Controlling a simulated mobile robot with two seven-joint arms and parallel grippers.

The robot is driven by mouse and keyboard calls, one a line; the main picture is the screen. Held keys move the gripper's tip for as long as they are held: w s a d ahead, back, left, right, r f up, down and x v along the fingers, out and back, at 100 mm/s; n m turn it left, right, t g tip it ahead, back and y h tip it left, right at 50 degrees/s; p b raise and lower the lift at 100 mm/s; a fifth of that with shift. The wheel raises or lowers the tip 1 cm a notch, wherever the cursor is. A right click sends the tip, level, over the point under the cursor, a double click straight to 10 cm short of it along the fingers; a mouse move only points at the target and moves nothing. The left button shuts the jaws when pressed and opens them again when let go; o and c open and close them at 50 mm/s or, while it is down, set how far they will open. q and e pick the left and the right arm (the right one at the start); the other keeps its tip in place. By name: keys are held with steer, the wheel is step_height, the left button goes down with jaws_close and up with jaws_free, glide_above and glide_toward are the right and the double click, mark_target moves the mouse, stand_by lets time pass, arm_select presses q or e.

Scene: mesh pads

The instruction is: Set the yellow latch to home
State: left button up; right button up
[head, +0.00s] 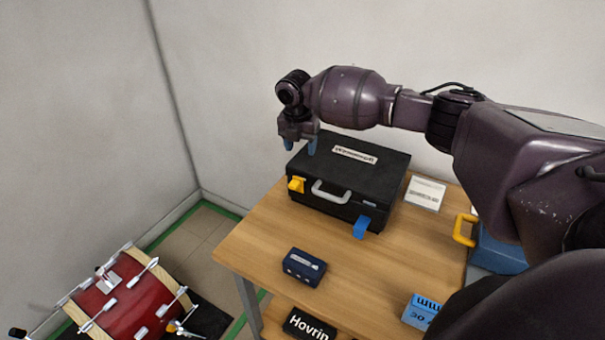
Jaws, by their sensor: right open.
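A black case (372,160) stands shut on a wooden table, with a grey handle (331,193) on its front. The yellow latch (296,184) is on the front of the case, left of the handle. A blue latch (361,227) is right of the handle and hangs down low on the front. My right gripper (301,147) is open and empty, with blue fingertips pointing down. In the picture it is above the yellow latch, over the case's left rear part, and apart from the latch. My left gripper is not in view.
On the wooden table (250,242) lie a dark blue box (303,267), a white labelled box (425,193) and a blue-white box (421,312). A blue item with a yellow handle (465,230) is at the right. A red drum (125,296) stands on the floor left.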

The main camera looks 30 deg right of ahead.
mark_target(294, 184)
steer(key=a+f, duration=0.1)
steer(key=f, duration=0.2)
steer(key=a+f+m, duration=0.1)
steer(key=f, duration=0.3)
steer(key=s+f+m+y, duration=0.1)
steer(key=f, duration=0.3)
steer(key=shift+a, duration=0.4)
